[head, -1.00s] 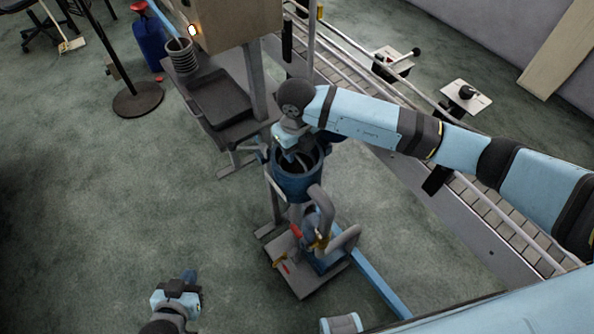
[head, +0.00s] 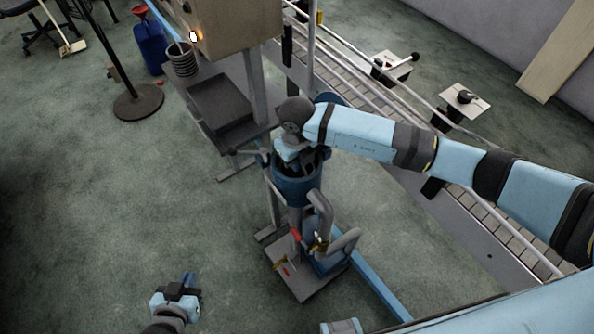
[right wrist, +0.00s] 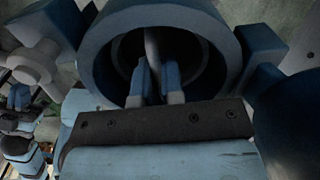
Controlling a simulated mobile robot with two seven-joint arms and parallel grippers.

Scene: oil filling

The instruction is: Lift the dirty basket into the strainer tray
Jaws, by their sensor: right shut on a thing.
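The blue strainer housing (head: 297,190) stands upright in the middle of the head view, its round mouth open at the top. My right gripper (right wrist: 160,88) reaches down into this mouth and is shut on a thin grey upright piece (right wrist: 152,48), seemingly the dirty basket's handle. The basket's body is hidden in the dark inside the housing. The dark, shallow strainer tray (head: 220,104) lies on a grey bench, behind and left of the housing. My left gripper (head: 180,288) is low at the left, above the floor and apart from everything; its finger gap is unclear.
A ribbed grey cylinder (head: 181,59) stands behind the tray. A beige box (head: 235,28) on a post rises beside the tray. A round blue lid (head: 328,98) shows behind my right arm. A roller conveyor (head: 400,125) runs along the right.

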